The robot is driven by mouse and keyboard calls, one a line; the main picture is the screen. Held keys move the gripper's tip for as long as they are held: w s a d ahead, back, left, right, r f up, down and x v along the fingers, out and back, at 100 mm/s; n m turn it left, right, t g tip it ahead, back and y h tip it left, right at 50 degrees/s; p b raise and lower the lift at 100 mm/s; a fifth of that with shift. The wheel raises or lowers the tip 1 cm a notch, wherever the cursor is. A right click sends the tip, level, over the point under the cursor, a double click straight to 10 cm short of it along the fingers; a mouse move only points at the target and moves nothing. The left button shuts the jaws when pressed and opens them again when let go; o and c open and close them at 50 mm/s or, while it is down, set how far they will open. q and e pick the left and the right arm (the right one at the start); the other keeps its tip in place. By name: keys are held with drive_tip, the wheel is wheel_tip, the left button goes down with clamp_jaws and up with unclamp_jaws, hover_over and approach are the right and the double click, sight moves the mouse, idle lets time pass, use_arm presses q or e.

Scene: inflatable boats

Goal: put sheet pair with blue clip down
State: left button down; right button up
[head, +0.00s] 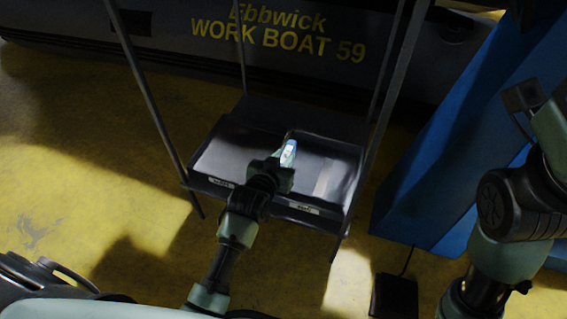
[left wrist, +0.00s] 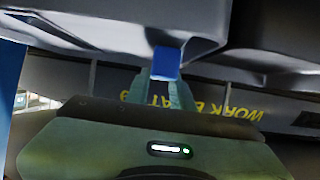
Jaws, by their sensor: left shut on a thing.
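My left gripper (head: 285,160) is over the divided tray (head: 258,200) on the stand, near the middle divider. It is shut on the blue clip (head: 289,150), which shows as a small blue and white piece at the fingertips. The blue clip also shows between the fingers in the left wrist view (left wrist: 166,63). I cannot clearly make out the sheets of the pair, or whether they touch the tray. My right gripper (head: 528,105) is raised at the right edge, away from the tray; its jaw opening is unclear.
Thin dark posts (head: 152,95) rise around the tray. Small labels (head: 221,183) mark its front edge. A grey work boat (head: 170,45) lies behind. A large blue structure (head: 455,150) stands to the right. A small black box (head: 394,296) sits on the yellow floor.

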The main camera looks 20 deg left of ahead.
use_arm(q)
drive_tip(key=shift+f, duration=0.2)
drive_tip(key=shift+f, duration=0.4)
